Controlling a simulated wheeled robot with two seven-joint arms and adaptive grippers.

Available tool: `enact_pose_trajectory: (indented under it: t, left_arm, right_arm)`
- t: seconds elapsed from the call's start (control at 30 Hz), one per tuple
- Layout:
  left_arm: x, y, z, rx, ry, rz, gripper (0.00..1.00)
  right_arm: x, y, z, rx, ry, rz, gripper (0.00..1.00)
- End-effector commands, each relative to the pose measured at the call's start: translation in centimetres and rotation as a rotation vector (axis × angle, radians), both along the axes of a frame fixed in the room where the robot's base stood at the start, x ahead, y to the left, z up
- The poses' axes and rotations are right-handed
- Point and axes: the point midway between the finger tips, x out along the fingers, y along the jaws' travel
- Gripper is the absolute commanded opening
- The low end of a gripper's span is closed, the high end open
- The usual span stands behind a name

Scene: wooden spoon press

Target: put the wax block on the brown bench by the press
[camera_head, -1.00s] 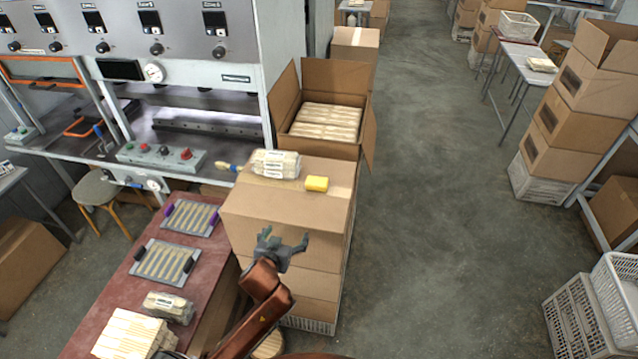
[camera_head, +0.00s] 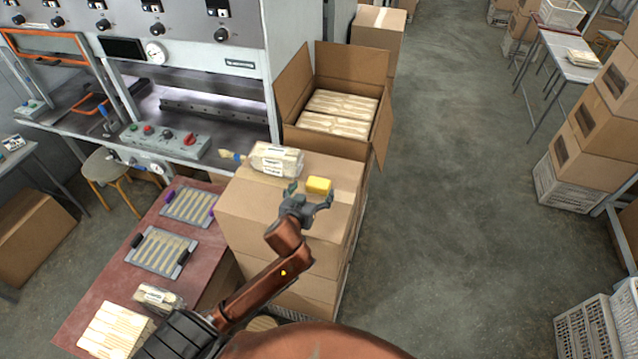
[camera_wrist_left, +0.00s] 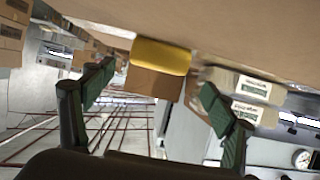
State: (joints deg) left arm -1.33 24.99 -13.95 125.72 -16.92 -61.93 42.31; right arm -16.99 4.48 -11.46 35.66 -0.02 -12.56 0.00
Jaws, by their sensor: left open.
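The yellow wax block (camera_head: 319,185) lies on top of the stacked cardboard boxes (camera_head: 240,205) beside the press. My left gripper (camera_head: 309,197) is open and empty, just on the near side of the block. In the left wrist view the wax block (camera_wrist_left: 160,56) shows ahead, between the two open fingers (camera_wrist_left: 157,108) and apart from them. The brown bench (camera_head: 95,310) stands to the left of the boxes, in front of the press (camera_head: 200,60). My right gripper is not in view.
A bag of spoons (camera_head: 276,159) and a brush (camera_head: 232,155) lie behind the block on the same box. The bench carries two spoon trays (camera_head: 158,251), a bagged pack (camera_head: 158,297) and a spoon stack (camera_head: 112,332). An open carton (camera_head: 340,105) stands behind.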

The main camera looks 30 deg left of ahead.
Motion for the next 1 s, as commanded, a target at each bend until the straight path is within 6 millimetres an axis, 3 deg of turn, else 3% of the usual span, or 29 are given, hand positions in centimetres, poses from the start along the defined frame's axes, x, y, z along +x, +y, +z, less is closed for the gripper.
enact_pose_trajectory:
  t: [0.2, 0.4, 0.7, 1.0]
  left_arm:
    - [2.6, 0.4, -0.9, 0.004, 0.001, -0.003, 0.78]
    - [4.7, 0.9, -1.9, 0.002, 0.001, -0.002, 0.78]
    - [5.0, 1.1, -2.1, 0.000, 0.000, -0.001, 0.78]
    - [5.0, 1.2, -2.1, 0.000, 0.000, 0.000, 0.57]
  right_arm:
    - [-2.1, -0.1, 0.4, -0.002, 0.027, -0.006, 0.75]
    - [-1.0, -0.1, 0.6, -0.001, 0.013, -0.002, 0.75]
    - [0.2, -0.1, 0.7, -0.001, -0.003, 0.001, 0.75]
    - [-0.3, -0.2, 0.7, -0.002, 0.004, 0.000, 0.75]
